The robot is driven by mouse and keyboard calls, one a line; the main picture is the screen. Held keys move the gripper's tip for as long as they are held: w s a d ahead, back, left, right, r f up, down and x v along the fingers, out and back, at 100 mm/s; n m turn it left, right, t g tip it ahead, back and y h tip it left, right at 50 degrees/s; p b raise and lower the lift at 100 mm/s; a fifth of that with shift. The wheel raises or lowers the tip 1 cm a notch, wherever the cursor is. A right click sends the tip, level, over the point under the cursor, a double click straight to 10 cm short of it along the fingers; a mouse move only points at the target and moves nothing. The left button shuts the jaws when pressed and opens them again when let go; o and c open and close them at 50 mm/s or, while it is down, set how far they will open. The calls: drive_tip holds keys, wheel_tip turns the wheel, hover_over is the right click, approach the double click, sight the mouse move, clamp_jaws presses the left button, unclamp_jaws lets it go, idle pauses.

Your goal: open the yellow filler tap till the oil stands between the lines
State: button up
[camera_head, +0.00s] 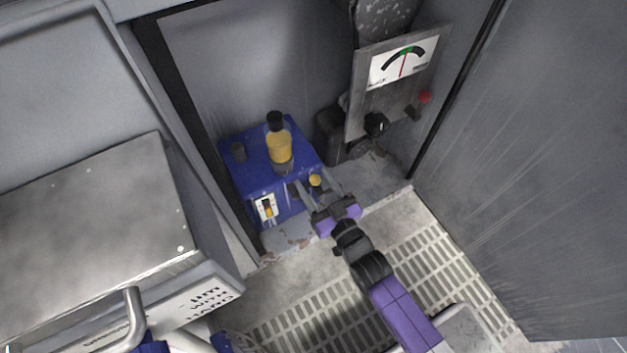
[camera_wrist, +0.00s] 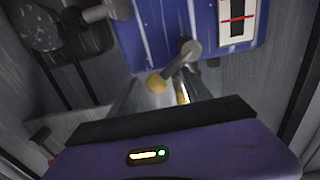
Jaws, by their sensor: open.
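The blue oil box (camera_head: 247,173) stands at the back of the cabinet with a yellow oil bottle (camera_head: 279,148) upended on its top. The yellow tap knob (camera_head: 315,181) is on its front; in the wrist view the knob (camera_wrist: 156,83) sits at the end of a grey lever. The white sight gauge (camera_head: 266,207) is left of the tap, with yellow oil low in it. The wrist view shows a red line on the gauge (camera_wrist: 238,20); the oil level there is unclear. My gripper (camera_head: 312,184) is open, its fingers on either side of the knob; contact cannot be told.
A grey panel with a dial (camera_head: 404,62), its red needle near the green band, stands to the right. Below it are a black knob (camera_head: 376,124) and a red knob (camera_head: 425,97). Cabinet walls close in on both sides; a slotted floor (camera_head: 300,328) lies in front.

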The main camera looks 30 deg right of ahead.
drive_tip(key=shift+w, duration=0.55)
